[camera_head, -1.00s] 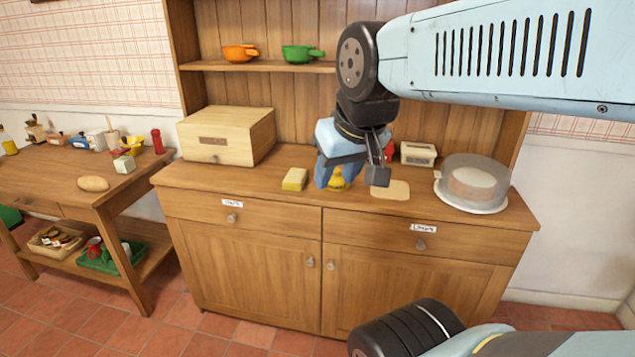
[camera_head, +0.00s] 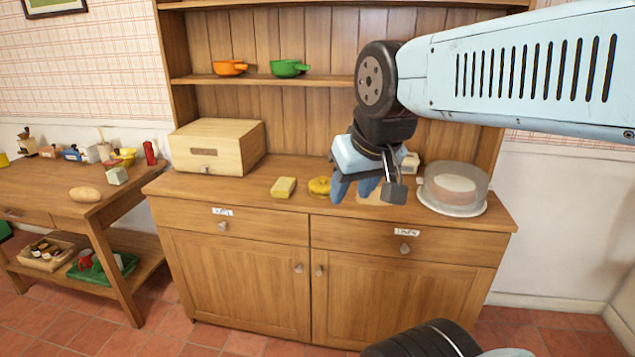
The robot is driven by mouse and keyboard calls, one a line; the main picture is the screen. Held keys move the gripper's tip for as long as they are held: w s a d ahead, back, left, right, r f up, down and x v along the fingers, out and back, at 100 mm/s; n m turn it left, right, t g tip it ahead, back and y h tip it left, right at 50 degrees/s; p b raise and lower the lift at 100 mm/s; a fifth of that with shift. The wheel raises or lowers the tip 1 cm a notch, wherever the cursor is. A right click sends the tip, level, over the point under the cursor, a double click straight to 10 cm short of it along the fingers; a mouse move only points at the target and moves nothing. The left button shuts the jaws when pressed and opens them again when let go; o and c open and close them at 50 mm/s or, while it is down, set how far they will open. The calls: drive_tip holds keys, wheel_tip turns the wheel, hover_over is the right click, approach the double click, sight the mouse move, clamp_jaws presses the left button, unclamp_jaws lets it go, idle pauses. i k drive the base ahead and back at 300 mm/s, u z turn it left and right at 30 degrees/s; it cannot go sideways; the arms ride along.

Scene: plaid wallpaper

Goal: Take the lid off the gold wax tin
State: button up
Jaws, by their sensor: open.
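The gold wax tin (camera_head: 319,187) is a small, round, yellow-gold object on the top of the wooden dresser, near its middle. At this size I cannot make out its lid apart from its body. My gripper (camera_head: 353,192) is open, with its fingers pointing down, just to the right of the tin in the picture. I see nothing held between the fingers. I cannot tell from this view how far above the dresser top the fingertips are.
A yellow block (camera_head: 284,187) lies left of the tin. A wooden bread box (camera_head: 217,147) stands farther left. A flat tan board (camera_head: 377,199) lies partly behind my gripper. A covered cake stand (camera_head: 453,188) is at the right. A side table (camera_head: 45,192) stands left.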

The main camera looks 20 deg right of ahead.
sight(321, 184)
drive_tip(key=i, duration=0.85)
drive_tip(key=u, duration=0.05)
